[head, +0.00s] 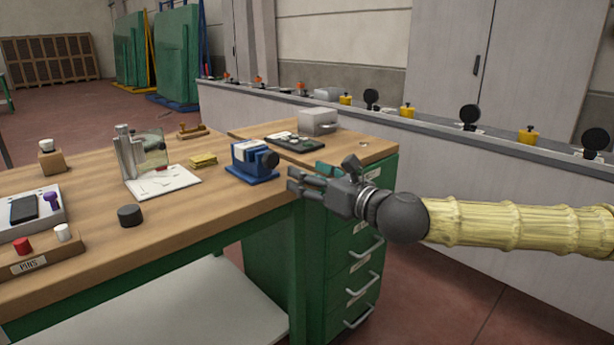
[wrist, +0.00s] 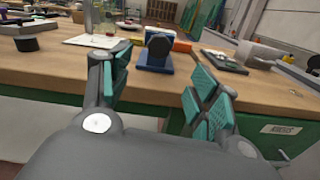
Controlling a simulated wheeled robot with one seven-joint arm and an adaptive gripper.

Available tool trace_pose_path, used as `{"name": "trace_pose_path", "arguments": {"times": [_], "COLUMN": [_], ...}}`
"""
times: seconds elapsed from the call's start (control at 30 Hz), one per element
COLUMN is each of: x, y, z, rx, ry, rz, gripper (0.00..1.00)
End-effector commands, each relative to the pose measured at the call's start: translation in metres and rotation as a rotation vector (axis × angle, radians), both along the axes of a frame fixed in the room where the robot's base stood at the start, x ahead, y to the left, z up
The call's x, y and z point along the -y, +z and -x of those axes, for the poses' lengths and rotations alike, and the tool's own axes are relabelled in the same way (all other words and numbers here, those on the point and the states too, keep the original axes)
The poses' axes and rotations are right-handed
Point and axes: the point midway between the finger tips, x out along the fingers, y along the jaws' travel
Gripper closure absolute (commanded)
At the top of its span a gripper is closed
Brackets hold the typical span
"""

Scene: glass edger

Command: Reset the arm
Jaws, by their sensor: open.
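My gripper (head: 306,182) is in the head view at the right end of the wooden workbench (head: 222,213), near the bench's front edge and beside the green drawer cabinet (head: 343,250). My arm reaches in from the right, in a pale yellow ribbed sleeve. In the wrist view my gripper (wrist: 152,85) has its two teal-padded fingers spread apart with nothing between them. The blue vise-like fixture (wrist: 155,53) shows beyond the fingers, apart from them. In the head view the same blue fixture (head: 252,162) stands just left of the fingertips.
A glass stand (head: 140,152) on a white sheet, a dark puck (head: 130,215), a yellow block (head: 203,160) and a pin tray (head: 30,225) occupy the bench. A grey box (head: 318,121) and a dark tray (head: 291,143) sit on the cabinet. A long grey machine (head: 450,165) runs behind.

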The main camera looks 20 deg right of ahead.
Motion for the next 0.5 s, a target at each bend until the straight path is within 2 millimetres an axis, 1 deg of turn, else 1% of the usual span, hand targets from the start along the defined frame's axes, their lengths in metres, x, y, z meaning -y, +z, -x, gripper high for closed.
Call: {"name": "trace_pose_path", "arguments": {"times": [0.37,0.47,0.5], "x": [0.000,-0.005,-0.009], "y": [0.000,-0.006,-0.012], "z": [0.000,-0.001,-0.002], "rx": [0.000,-0.006,-0.013], "ry": [0.000,0.007,0.013], "rz": [0.001,0.019,0.037], "gripper": [0.39,0.39,0.39]}}
